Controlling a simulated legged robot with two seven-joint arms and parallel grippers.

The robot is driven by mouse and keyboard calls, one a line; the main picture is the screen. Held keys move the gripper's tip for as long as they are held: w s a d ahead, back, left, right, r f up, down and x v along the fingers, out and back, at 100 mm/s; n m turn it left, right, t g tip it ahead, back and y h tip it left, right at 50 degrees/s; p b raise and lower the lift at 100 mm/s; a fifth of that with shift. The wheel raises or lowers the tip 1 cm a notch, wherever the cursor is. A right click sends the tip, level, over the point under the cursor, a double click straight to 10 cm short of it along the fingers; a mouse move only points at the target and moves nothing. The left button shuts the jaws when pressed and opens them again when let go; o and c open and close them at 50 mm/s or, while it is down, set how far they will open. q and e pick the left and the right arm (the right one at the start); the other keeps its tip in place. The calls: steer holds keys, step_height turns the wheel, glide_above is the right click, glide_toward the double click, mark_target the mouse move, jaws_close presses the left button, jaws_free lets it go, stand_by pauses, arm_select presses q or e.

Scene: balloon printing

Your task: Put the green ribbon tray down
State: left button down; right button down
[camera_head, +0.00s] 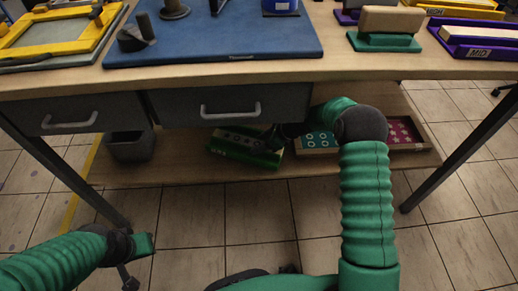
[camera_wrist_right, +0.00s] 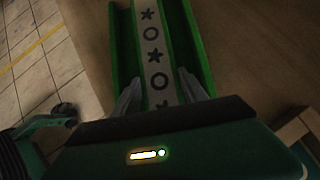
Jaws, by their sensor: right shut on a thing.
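The green ribbon tray (camera_head: 243,149) is at the lower shelf under the table, below the right-hand drawer. In the right wrist view the tray (camera_wrist_right: 198,42) runs away from me, with a pale strip of dark stars and rings between its green walls. I cannot tell whether the tray's underside touches the shelf. My left gripper (camera_head: 138,260) is low at the left, away from the tray; its jaw opening is unclear.
The lower shelf (camera_head: 190,172) has bare board left of the tray. A dark bin (camera_head: 130,146) stands further left. Trays with teal rings (camera_head: 318,142) and pink pieces (camera_head: 402,132) are to the right. Drawers (camera_head: 230,105) hang close above; table legs (camera_head: 462,148) flank the shelf.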

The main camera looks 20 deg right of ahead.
steer(key=shift+f, duration=0.55)
steer(key=shift+a+r, duration=0.1)
steer(key=shift+r, duration=0.1)
steer(key=c, duration=0.6)
jaws_free()
steer(key=shift+a, duration=0.2)
arm_select(q)
steer(key=shift+a+f, duration=0.15)
steer(key=shift+f, duration=0.2)
arm_select(e)
steer(key=shift+d, duration=0.15)
steer(key=p+v, duration=0.4)
steer(key=v, duration=0.3)
steer(key=shift+r, duration=0.15)
steer(key=shift+s+d+r, duration=0.1)
arm_select(q)
steer(key=v, duration=0.2)
steer(key=w+v, duration=0.1)
steer(key=v, duration=0.1)
